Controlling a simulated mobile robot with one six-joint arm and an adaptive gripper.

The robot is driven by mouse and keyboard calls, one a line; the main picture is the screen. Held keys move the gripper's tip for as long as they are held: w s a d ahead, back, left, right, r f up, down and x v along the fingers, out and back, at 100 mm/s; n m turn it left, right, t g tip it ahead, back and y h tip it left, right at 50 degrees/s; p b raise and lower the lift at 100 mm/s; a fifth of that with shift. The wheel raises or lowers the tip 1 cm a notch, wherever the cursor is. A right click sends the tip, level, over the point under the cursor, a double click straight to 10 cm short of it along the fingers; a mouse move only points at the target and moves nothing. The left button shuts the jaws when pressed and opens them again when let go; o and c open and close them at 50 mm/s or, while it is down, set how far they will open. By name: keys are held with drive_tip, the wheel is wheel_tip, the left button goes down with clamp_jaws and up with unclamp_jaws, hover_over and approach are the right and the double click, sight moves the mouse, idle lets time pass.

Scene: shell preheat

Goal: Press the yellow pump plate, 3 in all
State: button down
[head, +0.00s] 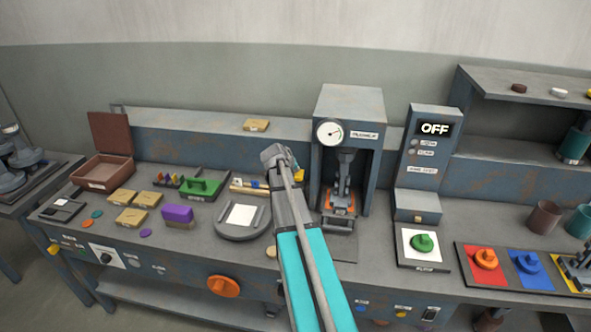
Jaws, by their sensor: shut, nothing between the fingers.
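My arm reaches up from the bottom edge in the head view, and my gripper (274,154) is the small grey end at its top, over the back of the bench. It is shut and empty, though its fingertips are hard to make out. A small yellow piece (299,175) shows just right of my arm and may be the yellow pump plate. My arm hides part of it, and I cannot tell whether the gripper touches it.
A press-like machine (349,105) with a gauge stands close right of my arm. Beyond it is a box with an OFF display (435,128). A grey round tray (243,233) and a green block (201,187) lie left. A shelf (525,95) overhangs at right.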

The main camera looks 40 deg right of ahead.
sight(295, 174)
drive_tip(key=shift+r+p, duration=0.9)
drive_tip(key=shift+r, duration=0.15)
drive_tip(key=shift+r+p, duration=2.55)
drive_tip(key=s+a+f+n+g+y, duration=0.1)
drive_tip(key=s+a, duration=0.4)
drive_tip(key=a, duration=0.9)
drive_tip(key=s+a+f+n+g+y, duration=0.1)
drive_tip(key=s+a+y, duration=0.3)
drive_tip(key=a, duration=1)
drive_tip(key=s+a+f+n+g+y, duration=0.1)
drive_tip(key=s+a, duration=0.6)
drive_tip(key=a, duration=0.8)
wheel_tip(295, 174, down, 3)
drive_tip(key=n+y, duration=0.1)
drive_tip(key=y, duration=0.1)
drive_tip(key=shift+s+r+n+y, duration=0.15)
drive_tip(key=shift+s+n+y, duration=0.15)
drive_tip(key=shift+d, duration=0.1)
